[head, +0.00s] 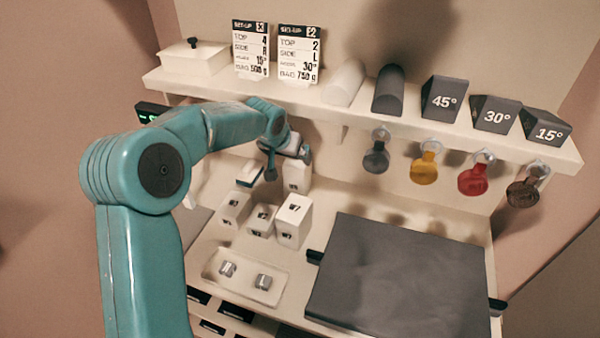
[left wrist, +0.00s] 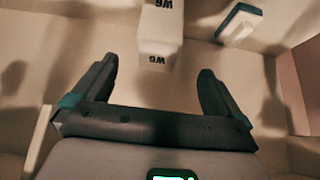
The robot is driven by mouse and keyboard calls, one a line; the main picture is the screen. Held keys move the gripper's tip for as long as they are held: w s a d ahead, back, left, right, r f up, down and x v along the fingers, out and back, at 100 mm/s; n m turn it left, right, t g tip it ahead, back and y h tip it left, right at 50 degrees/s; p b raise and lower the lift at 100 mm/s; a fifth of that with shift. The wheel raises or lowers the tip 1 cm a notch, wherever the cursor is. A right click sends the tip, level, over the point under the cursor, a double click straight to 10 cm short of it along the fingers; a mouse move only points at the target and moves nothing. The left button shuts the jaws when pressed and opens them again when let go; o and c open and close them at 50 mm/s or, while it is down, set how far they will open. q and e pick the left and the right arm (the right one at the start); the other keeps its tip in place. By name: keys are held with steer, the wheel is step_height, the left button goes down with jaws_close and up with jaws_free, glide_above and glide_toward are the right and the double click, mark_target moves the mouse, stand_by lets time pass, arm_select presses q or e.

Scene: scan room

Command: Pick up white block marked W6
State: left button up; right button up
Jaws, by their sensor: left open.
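The white block marked W6 (left wrist: 158,30) is upright in the left wrist view, at the top middle, with W6 on two of its faces. In the head view the block (head: 297,178) stands at the back of the bench, partly covered by my gripper. My left gripper (head: 288,160) is at the upper part of the block. In the left wrist view its open fingers (left wrist: 157,74) point toward the block, which lies between and ahead of the tips. I cannot tell whether a finger touches it. My right gripper is not in view.
Other white blocks, including W7 (head: 292,220), stand in front. A white item with a teal edge (left wrist: 238,22) is close by. A shelf (head: 420,122) with wedges and hanging discs is above. A tray (head: 243,277) and a dark pad (head: 395,280) lie nearer.

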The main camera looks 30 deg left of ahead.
mark_target(295, 161)
arm_select(q)
steer(key=x, duration=0.4)
steer(key=shift+a, duration=0.1)
steer(key=shift+w+f+p, duration=0.1)
steer(key=shift+f+p, duration=0.2)
steer(key=shift+f, duration=0.1)
steer(key=p+x, duration=0.1)
steer(key=x, duration=0.1)
steer(key=p+x, duration=0.1)
steer(key=x, duration=0.2)
steer(key=shift+w+r, duration=0.15)
steer(key=shift+w, duration=0.1)
steer(key=shift+w+f, duration=0.15)
steer(key=shift+f, duration=0.2)
steer(key=shift+c, duration=0.3)
jaws_close()
steer(key=shift+w+r, duration=0.1)
steer(key=shift+w, duration=0.05)
